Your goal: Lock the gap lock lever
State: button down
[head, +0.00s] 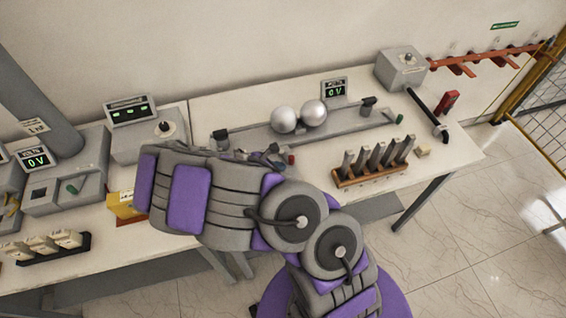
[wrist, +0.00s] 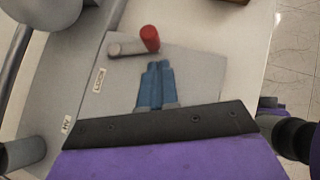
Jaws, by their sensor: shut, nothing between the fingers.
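The gap lock lever, a short grey bar with a red end (wrist: 150,38), lies on a grey plate in the wrist view. Its red tip also shows in the head view (head: 291,159), just right of my gripper. My gripper's blue fingers (wrist: 155,82) are together and empty, just below the lever in the wrist picture. I cannot tell whether they touch it. In the head view my gripper (head: 272,157) is partly hidden by my arm. The sphere gap has two shiny spheres (head: 299,117) on a grey base behind it.
Small labels (wrist: 98,80) sit on the plate's left edge. A rack of grey pieces (head: 375,162) stands right of my gripper. A meter box (head: 146,128) is to the left, and a grey box (head: 401,69) at the back right. The white table (head: 455,150) has bare room at its right end.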

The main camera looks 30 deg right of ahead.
jog(key=a+r, duration=0.1)
jog(key=a, duration=0.1)
jog(key=a+r, duration=0.1)
jog(key=a, duration=0.1)
jog(key=s+a+r, duration=0.1)
jog(key=a, duration=0.1)
jog(key=shift+r, duration=0.1)
jog(key=shift+s+v, duration=0.25)
jog(key=shift+v, duration=2.35)
jog(key=s+d+r+m+g+y+b, duration=0.3)
jog(key=s+d+r+m, duration=0.3)
jog(key=s+r+m, duration=0.45)
jog(key=s+a+r+m+y+b, duration=0.1)
jog(key=s+a+m+y, duration=0.1)
jog(key=s, duration=0.4)
jog(key=s+a+m+y+b, duration=0.1)
jog(key=s+a+m+y, duration=0.1)
jog(key=s+m, duration=0.3)
jog(key=s+a+r+m+g+y+b, duration=0.1)
jog(key=s+a+m+y, duration=0.1)
jog(key=s, duration=0.4)
jog(key=shift+s+a+r+m+b, duration=0.3)
jog(key=shift+s+a+m+b, duration=0.1)
jog(key=shift+a+m, duration=0.3)
